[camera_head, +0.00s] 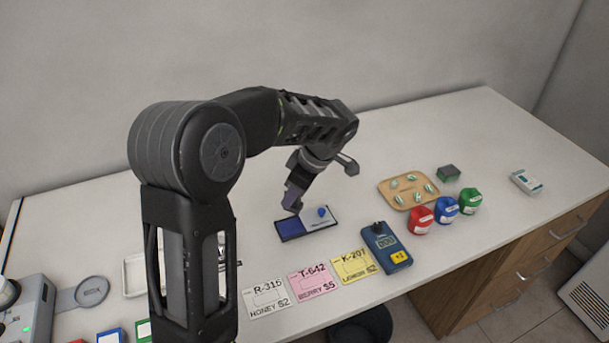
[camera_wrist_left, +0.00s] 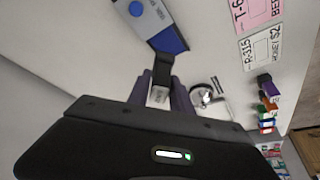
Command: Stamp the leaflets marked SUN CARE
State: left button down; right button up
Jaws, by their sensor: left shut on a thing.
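My left gripper (camera_head: 292,205) points down at the back left edge of an ink pad case (camera_head: 320,217) with a blue pad (camera_head: 290,228) and a pale lid bearing a blue drop. In the left wrist view the gripper (camera_wrist_left: 160,92) is shut on a small dark piece with a grey label (camera_wrist_left: 160,95), perhaps a stamp; its far end overlaps the blue pad (camera_wrist_left: 168,40). I cannot tell whether they touch. No SUN CARE wording is legible; three cards read HONEY (camera_head: 267,298), BERRY (camera_head: 313,281) and LEMON (camera_head: 354,266). My right gripper is out of view.
A blue device (camera_head: 387,247) stands right of the cards. Further right are a tan tray (camera_head: 398,204) of striped pieces, red (camera_head: 420,219), blue (camera_head: 445,209) and green (camera_head: 470,201) tubs, and a white box (camera_head: 526,181). A grey machine (camera_head: 28,312) stands at left.

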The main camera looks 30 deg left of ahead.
aim_at(294, 210)
pick_arm(q)
jog(key=shift+a+r, duration=0.15)
jog(key=shift+s+r, duration=0.15)
jog(key=shift+s, duration=0.15)
jog(key=shift+w+f, duration=0.1)
jog(key=shift+f, duration=0.2)
jog(key=shift+f+b, duration=1.35)
jog(key=shift+f, duration=1.45)
jog(key=shift+f+b, duration=0.45)
jog(key=shift+b, duration=0.05)
jog(key=shift+f+b, duration=0.1)
jog(key=shift+b, duration=0.2)
dwell(0.6)
